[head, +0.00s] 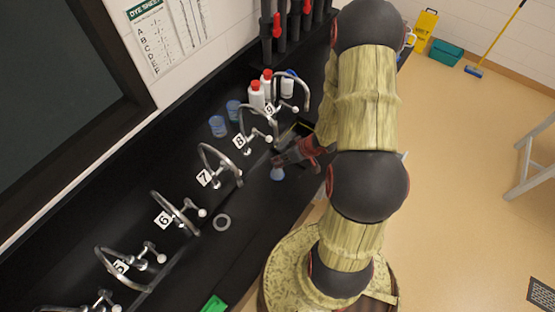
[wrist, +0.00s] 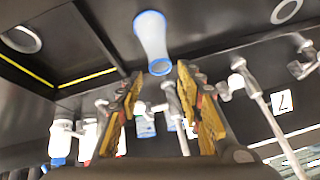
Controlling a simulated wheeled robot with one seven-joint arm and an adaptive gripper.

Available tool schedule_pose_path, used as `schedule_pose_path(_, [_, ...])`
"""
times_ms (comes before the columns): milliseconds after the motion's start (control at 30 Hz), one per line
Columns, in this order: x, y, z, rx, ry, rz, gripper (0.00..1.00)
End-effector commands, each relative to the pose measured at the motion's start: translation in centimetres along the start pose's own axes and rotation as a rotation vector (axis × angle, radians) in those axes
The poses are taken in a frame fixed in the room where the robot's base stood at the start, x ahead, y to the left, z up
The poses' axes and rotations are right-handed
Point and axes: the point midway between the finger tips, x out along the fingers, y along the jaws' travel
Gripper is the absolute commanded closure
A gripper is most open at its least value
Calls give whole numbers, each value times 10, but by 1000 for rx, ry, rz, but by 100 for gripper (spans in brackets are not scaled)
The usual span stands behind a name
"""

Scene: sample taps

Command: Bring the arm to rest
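My arm reaches down over the black counter in the head view. My gripper (head: 280,161) is low over the counter near the tap labelled 7 (head: 219,164). In the wrist view my gripper (wrist: 172,68) has its two yellow-padded fingers apart, with nothing held between them. A small pale-blue vessel (head: 277,174) stands on the counter close to the fingertips. It also shows just beyond the fingertips in the wrist view (wrist: 152,40), apart from them as far as I can tell.
A row of numbered curved taps runs along the counter. Two blue cups (head: 217,126) and white bottles with red caps (head: 257,95) stand behind them. Open floor (head: 460,160) is on the right.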

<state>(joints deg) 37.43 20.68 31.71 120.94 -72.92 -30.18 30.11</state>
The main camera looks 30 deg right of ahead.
Motion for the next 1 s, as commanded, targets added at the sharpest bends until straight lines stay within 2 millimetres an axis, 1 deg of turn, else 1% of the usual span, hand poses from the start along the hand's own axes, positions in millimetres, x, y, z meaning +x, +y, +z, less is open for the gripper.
schedule_pose_path(133, [-4,0,0,0,0,0,64])
schedule_pose_path(667, [-4,0,1,-13,-2,1,64])
schedule_pose_path(767, [-4,10,14,-40,-51,34,64])
schedule_pose_path(867, [-8,25,39,-31,-137,99,64])
schedule_pose_path(900, [-11,31,51,-19,-181,129,64])
schedule_pose_path(967, [-20,42,69,5,-247,177,64])
schedule_pose_path(1000, [-29,49,77,23,-288,214,64])
